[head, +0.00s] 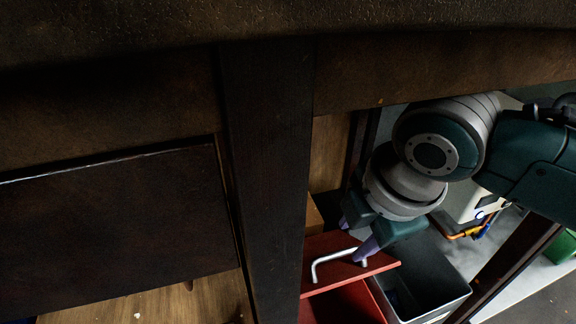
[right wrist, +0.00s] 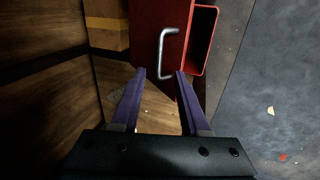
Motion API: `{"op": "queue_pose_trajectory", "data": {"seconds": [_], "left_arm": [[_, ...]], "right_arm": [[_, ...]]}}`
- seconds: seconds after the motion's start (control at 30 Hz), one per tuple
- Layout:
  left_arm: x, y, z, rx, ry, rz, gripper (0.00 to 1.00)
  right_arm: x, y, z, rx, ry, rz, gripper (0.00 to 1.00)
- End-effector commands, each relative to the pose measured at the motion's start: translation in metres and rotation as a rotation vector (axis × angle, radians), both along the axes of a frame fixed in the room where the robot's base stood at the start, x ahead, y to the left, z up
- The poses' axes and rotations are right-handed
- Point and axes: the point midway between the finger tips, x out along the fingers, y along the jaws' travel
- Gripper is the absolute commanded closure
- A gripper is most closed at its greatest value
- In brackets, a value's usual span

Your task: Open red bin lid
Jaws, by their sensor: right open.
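The red bin (head: 343,304) stands low at the right of the dark wooden furniture. Its flat red lid (head: 325,246) bears a silver bar handle (head: 318,265). My right gripper (head: 357,237) is open and empty, pointing down at the lid beside the handle. In the right wrist view the handle (right wrist: 163,47) lies just beyond the open fingertips (right wrist: 160,75), roughly in line with the gap between them. A red-rimmed hollow (right wrist: 203,38) shows to the right of the lid (right wrist: 145,22) there. Whether a finger touches the handle cannot be told. My left gripper is not in view.
A grey open bin (head: 440,297) stands right beside the red one. Dark wooden furniture (head: 265,180) fills the left and top of the head view. A brown box (right wrist: 107,25) is left of the red bin in the wrist view. Grey floor (right wrist: 275,70) lies open at the right.

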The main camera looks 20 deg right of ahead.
Motion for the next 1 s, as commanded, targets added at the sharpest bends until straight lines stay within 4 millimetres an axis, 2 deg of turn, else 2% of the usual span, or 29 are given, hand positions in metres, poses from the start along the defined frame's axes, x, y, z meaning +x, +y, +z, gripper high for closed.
{"op": "queue_pose_trajectory", "data": {"seconds": [0.03, 0.2, 0.3, 0.47, 0.77, 1.0], "left_arm": [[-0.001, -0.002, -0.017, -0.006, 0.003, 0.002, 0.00], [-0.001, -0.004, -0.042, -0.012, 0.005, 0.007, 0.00], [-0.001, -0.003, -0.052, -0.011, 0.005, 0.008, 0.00], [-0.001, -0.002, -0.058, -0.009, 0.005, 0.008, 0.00], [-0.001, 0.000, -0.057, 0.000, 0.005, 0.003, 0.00], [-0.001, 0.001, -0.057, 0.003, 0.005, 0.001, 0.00]], "right_arm": [[0.003, 0.001, -0.019, 0.002, 0.000, 0.000, 0.55], [0.014, 0.001, -0.050, 0.003, -0.001, 0.001, 0.55], [0.018, 0.001, -0.062, 0.002, -0.001, 0.002, 0.55], [0.022, 0.001, -0.070, 0.003, -0.001, 0.002, 0.55], [0.023, 0.001, -0.070, 0.002, -0.001, 0.003, 0.55], [0.022, 0.001, -0.070, 0.002, -0.001, 0.003, 0.82]]}}
